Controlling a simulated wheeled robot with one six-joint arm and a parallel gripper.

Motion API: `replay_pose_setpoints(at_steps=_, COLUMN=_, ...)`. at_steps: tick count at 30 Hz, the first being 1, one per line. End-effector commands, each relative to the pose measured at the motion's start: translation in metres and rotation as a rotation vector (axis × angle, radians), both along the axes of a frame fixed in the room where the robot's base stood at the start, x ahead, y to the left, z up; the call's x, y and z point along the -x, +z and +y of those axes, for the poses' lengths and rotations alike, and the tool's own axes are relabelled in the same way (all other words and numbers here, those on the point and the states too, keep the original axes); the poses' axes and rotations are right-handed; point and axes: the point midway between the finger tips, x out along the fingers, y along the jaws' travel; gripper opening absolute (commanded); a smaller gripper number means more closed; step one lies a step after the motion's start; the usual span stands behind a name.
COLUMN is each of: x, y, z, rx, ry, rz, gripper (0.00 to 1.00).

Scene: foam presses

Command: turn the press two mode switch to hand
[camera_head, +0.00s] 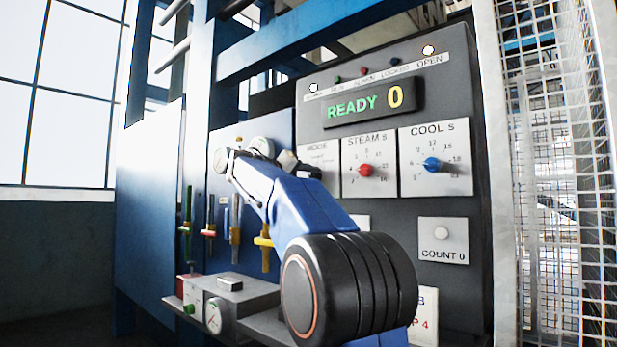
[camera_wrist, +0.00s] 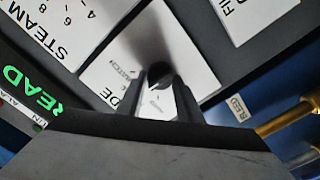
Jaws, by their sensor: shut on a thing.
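The mode switch plate (camera_head: 318,153) is a pale square marked MODE on the dark press panel in the head view, its lower part hidden behind my arm. In the wrist view the plate (camera_wrist: 190,45) lies at the middle, turned round. Its dark round knob (camera_wrist: 159,71) sits between the fingertips of my gripper (camera_wrist: 160,80), which is shut on it. My gripper also reaches the plate in the head view (camera_head: 303,168). The knob's pointer and most of the mode labels are hidden or too small to read.
The panel display (camera_head: 365,104) reads READY 0. The red STEAM knob (camera_head: 365,170) and blue COOL knob (camera_head: 432,164) are right of the mode plate. A mesh guard (camera_head: 545,170) stands right.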

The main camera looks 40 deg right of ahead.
Motion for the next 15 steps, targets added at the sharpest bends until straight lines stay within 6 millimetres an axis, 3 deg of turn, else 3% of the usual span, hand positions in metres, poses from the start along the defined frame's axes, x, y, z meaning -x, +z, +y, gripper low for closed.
replay_pose_setpoints(at_steps=15, x=-0.0018, y=-0.0025, z=0.0002, rx=0.037, ry=0.001, rz=0.484, gripper=0.10)
